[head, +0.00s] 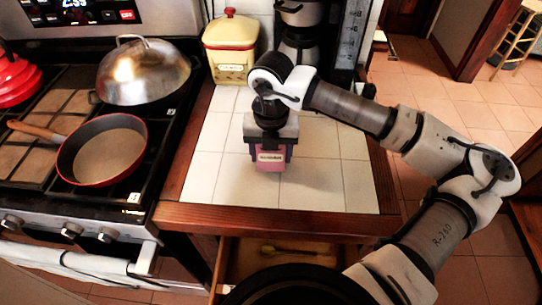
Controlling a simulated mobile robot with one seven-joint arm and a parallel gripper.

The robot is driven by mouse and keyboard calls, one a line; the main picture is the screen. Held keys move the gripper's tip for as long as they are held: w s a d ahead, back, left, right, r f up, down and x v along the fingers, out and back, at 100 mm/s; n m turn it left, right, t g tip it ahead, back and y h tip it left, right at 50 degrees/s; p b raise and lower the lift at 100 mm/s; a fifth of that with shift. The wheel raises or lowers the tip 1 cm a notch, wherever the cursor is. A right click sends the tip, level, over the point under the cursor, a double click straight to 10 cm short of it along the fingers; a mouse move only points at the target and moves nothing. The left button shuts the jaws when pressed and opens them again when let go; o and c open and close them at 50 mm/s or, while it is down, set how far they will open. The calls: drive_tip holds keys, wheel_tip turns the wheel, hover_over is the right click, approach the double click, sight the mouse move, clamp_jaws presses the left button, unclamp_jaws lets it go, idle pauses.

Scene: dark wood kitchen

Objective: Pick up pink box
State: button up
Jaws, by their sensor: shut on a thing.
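The pink box (268,164) is on or just above the white tiled counter (318,187), near its middle. Only its lower part shows, with a pale label on the front. My gripper (270,150) comes down over it from above and is shut on it. The gripper body hides the top of the box. I cannot tell whether the box touches the tiles.
A yellow canister with a red lid (230,47) and a coffee maker (299,35) stand at the counter's back. The stove at left holds a frying pan (102,150) and a domed metal lid (144,72). An open drawer (245,262) sits below the counter's front edge.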

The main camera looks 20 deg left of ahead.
wheel_tip(320, 180, up, 18)
drive_tip(key=b, duration=0.3)
